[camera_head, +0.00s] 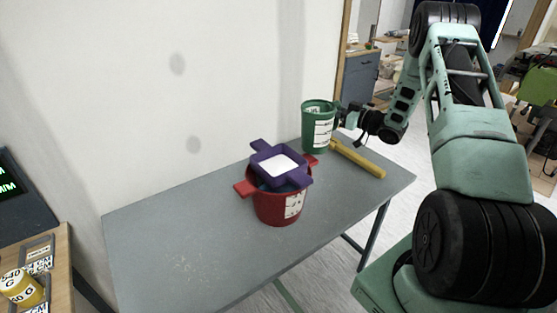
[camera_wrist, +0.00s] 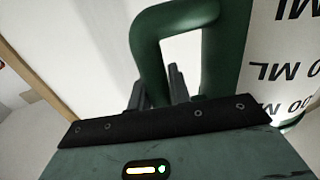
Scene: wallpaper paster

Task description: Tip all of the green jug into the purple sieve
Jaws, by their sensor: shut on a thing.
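The green jug (camera_head: 309,111) with a white label stands upright at the table's back right in the head view. My gripper (camera_head: 340,113) is at its right side, on the handle. In the wrist view the jug's dark green handle (camera_wrist: 147,45) passes between the fingers (camera_wrist: 158,85), which are shut on it. The purple sieve (camera_head: 260,152) sits on top of a red pot (camera_head: 278,208), to the left of the jug and nearer the front. The sieve has a white inner surface. The jug's contents are hidden.
The grey table (camera_head: 190,245) is bare on its left and front. A yellow bar (camera_head: 358,160) lies right of the jug. The white wall (camera_head: 150,90) stands close behind. A wooden bench (camera_head: 58,265) with a yellow weight (camera_head: 22,290) is at the left edge.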

